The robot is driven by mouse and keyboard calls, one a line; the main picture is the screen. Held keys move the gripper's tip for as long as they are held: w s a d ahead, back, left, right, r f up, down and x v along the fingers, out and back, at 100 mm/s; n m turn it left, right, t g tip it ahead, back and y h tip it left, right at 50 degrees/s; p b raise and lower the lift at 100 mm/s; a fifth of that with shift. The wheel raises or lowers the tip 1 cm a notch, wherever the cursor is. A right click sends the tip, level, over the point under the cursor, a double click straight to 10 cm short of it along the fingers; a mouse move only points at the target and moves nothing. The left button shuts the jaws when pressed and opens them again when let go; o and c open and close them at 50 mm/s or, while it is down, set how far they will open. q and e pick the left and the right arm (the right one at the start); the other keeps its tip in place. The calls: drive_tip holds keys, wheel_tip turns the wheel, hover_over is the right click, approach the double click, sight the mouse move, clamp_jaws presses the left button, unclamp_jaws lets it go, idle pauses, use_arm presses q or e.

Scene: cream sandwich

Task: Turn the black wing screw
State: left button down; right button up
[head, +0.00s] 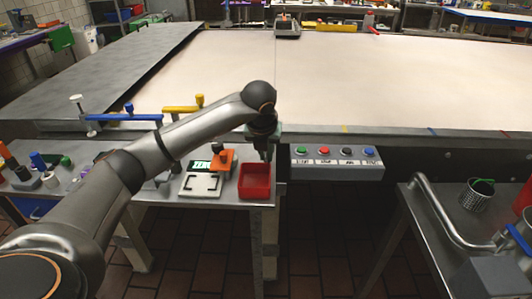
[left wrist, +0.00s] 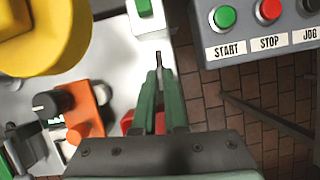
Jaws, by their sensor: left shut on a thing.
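My left gripper (head: 265,157) hangs at the back of the small steel table, just behind the red bin, by the side of the large machine. In the left wrist view its green fingers (left wrist: 159,85) are closed together on a thin dark piece, the black wing screw (left wrist: 158,60), at their tips. Only a narrow part of the screw shows, and its turn angle cannot be told. In the head view the screw is hidden by the gripper. My right gripper is not in view.
The red bin (head: 256,184) stands right below my left gripper. An orange block with a black knob (head: 220,160) sits left of it. The button panel (head: 337,158) is close on the right. A steel table with a pipe (head: 440,222) stands farther right.

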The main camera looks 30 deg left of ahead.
use_arm(q)
drive_tip(key=shift+a+m+h+b, duration=0.25)
drive_tip(key=shift+m+h+b, duration=0.15)
drive_tip(key=shift+m, duration=0.8)
drive_tip(key=shift+m+h, duration=0.3)
drive_tip(key=shift+m, duration=0.8)
drive_tip(key=c, duration=1)
unclamp_jaws()
drive_tip(key=shift+o, duration=0.2)
